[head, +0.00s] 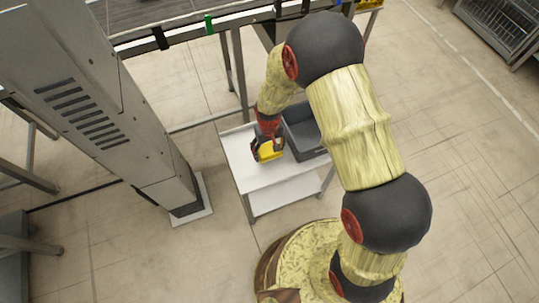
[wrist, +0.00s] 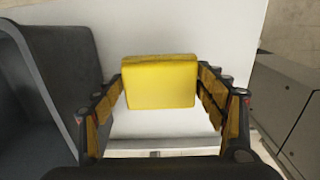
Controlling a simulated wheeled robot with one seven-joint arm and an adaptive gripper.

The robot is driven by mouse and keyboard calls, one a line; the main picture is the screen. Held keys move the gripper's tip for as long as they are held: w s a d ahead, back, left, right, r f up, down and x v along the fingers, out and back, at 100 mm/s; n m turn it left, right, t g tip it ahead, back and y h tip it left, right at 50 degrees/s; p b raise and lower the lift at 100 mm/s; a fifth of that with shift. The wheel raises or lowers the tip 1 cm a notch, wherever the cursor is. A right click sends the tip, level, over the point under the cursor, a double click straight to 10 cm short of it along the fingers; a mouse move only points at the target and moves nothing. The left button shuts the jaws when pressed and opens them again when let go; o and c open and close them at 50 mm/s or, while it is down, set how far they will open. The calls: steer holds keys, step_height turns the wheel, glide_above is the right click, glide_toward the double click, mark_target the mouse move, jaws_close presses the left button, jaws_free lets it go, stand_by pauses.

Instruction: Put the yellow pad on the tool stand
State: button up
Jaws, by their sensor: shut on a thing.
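The yellow pad (head: 270,153) is a thick, block-like piece with rounded edges. It also shows in the middle of the wrist view (wrist: 160,82). My gripper (head: 264,147) is shut on it, with one finger at each side of the pad. The white tool stand (head: 272,180) is a small two-level table. The pad is over its upper top, towards the left part in the head view. White top (wrist: 150,35) shows around the pad in the wrist view. I cannot tell whether the pad touches the top. My forearm hides part of the stand.
A dark grey crate (head: 311,135) stands on the stand right of the pad; in the wrist view the crate (wrist: 62,60) is at left. A grey column (head: 130,110) is to the left. A conveyor (head: 185,22) runs behind. The stand's front top is bare.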

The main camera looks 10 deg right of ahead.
mark_target(269, 154)
step_height(269, 154, down, 4)
steer(key=shift+r+b, duration=0.15)
steer(key=shift+b, duration=0.45)
steer(key=shift+r, duration=0.1)
steer(key=o, duration=1)
steer(key=shift+c, duration=0.2)
steer(key=shift+o, duration=0.4)
